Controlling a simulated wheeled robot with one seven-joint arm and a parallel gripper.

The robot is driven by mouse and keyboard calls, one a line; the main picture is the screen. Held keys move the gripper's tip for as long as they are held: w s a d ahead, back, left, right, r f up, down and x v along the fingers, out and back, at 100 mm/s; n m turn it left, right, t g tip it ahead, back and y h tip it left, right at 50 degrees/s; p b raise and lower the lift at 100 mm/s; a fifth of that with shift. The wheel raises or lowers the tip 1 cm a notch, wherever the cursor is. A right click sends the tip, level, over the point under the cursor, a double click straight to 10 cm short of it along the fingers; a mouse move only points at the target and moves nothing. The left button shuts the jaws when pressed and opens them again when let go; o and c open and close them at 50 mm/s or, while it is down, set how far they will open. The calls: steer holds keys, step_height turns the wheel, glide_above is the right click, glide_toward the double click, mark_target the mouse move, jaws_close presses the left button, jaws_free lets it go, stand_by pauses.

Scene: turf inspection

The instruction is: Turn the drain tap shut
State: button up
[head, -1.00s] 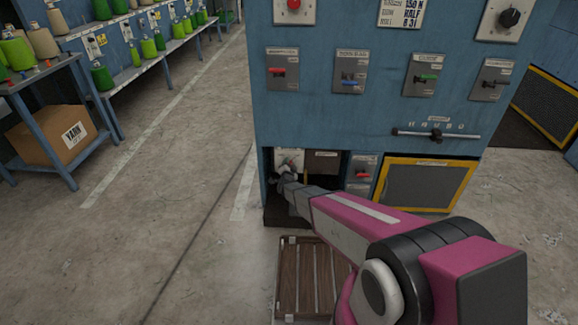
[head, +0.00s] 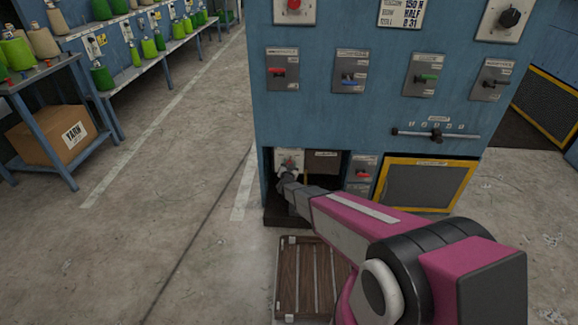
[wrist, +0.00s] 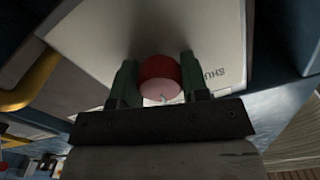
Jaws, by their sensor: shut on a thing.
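The drain tap's round red handle (wrist: 158,72), with a pale pink end, is between the two dark green fingers of my gripper (wrist: 158,78) in the wrist view. The fingers are shut on it from both sides. Behind it is a pale plate (wrist: 95,38) with lettering that seems to read "SHUT", upside down. In the head view my gripper (head: 288,172) reaches into the low opening of the blue machine, in front of the pale tap plate (head: 291,156). A small red spot shows on that plate. My gripper hides most of the tap, so its exact angle cannot be told.
The blue machine (head: 340,120) carries several coloured switches above the opening. A small red switch (head: 362,174) and a yellow-framed panel (head: 428,185) are to the right. A slatted wooden pallet (head: 302,275) lies below my arm. The floor at left is clear.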

steer(key=n, duration=0.5)
steer(key=shift+n, duration=0.3)
steer(key=n, duration=0.5)
steer(key=shift+n, duration=0.3)
steer(key=o, duration=0.9)
steer(key=s, duration=1)
steer(key=shift+s+a, duration=0.25)
steer(key=shift+s, duration=0.15)
